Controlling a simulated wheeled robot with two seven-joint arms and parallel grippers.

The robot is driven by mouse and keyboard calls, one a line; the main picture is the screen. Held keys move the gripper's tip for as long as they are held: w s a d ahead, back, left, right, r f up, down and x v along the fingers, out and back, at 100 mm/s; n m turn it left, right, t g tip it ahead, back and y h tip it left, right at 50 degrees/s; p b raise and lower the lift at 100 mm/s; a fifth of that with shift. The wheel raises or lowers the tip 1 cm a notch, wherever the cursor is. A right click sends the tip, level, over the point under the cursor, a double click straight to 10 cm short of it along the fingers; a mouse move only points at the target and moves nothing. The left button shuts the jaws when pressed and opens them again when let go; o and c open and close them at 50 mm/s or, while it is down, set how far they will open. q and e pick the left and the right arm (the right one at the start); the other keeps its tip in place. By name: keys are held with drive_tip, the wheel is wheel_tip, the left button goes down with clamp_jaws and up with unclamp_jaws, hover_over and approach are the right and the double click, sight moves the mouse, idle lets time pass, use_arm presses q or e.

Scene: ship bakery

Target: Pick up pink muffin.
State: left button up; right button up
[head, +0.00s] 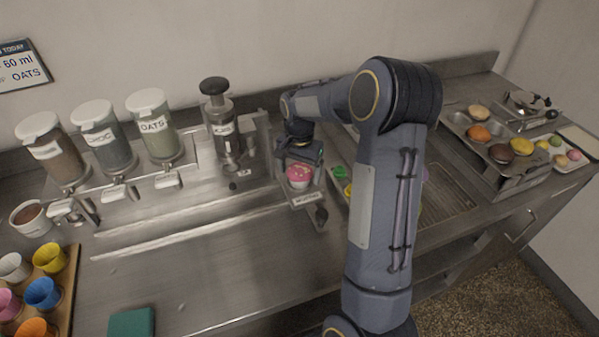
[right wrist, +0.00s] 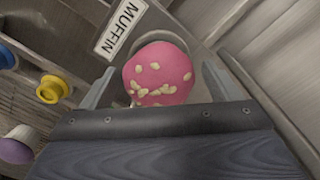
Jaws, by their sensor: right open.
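The pink muffin (head: 299,174), with pale flecks on top, stands at the dispenser station with a label on its front edge. My right gripper (head: 301,163) is over it, its arm reaching in from the lower right. In the right wrist view the pink muffin (right wrist: 158,72) sits between the two spread fingers of the right gripper (right wrist: 160,86). The fingers are open; I cannot tell whether either touches the muffin. The muffin's lower part is hidden. My left gripper is not in view.
A MUFFIN label (right wrist: 121,27) is beside the muffin. A tall dispenser (head: 225,130) stands left of it. A tray with green and yellow items (head: 340,172) lies close right, partly behind my arm. The steel counter (head: 215,245) in front is mostly clear.

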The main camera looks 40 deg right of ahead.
drive_tip(key=shift+f, duration=0.25)
drive_tip(key=c, duration=0.7)
drive_tip(key=shift+r, duration=0.1)
